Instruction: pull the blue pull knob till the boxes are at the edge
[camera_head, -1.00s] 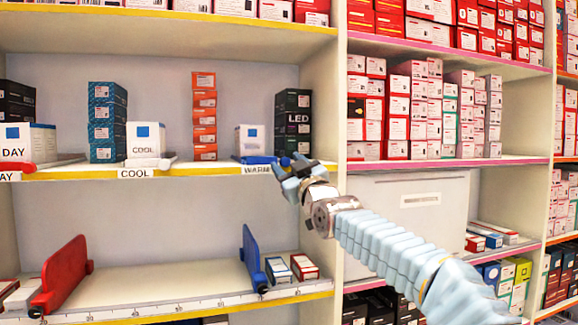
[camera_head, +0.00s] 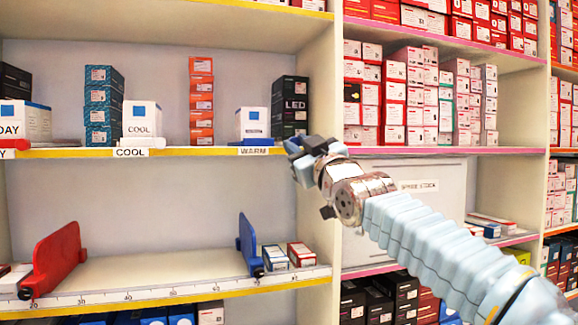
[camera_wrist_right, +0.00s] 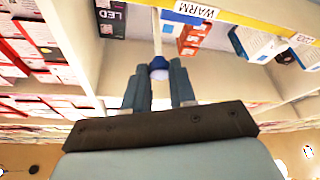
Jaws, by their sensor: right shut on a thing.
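The blue pull knob (camera_wrist_right: 158,68) sits between the two fingers of my right gripper (camera_wrist_right: 158,88) in the right wrist view. A thin pale rod runs from the knob to the shelf edge. In the head view the right gripper (camera_head: 302,152) is shut on the knob, in front of the WARM label (camera_head: 254,151), and hides it. A white box with a blue square (camera_head: 252,122) stands behind that label, with a blue piece (camera_head: 258,142) at its base. The gap from box to shelf edge is hard to judge. My left gripper is not in view.
A black LED stack (camera_head: 290,105) stands just right of the white box, and an orange stack (camera_head: 201,100) to its left. A COOL box (camera_head: 141,118) is farther left. The lower shelf has red (camera_head: 56,258) and blue (camera_head: 246,245) dividers.

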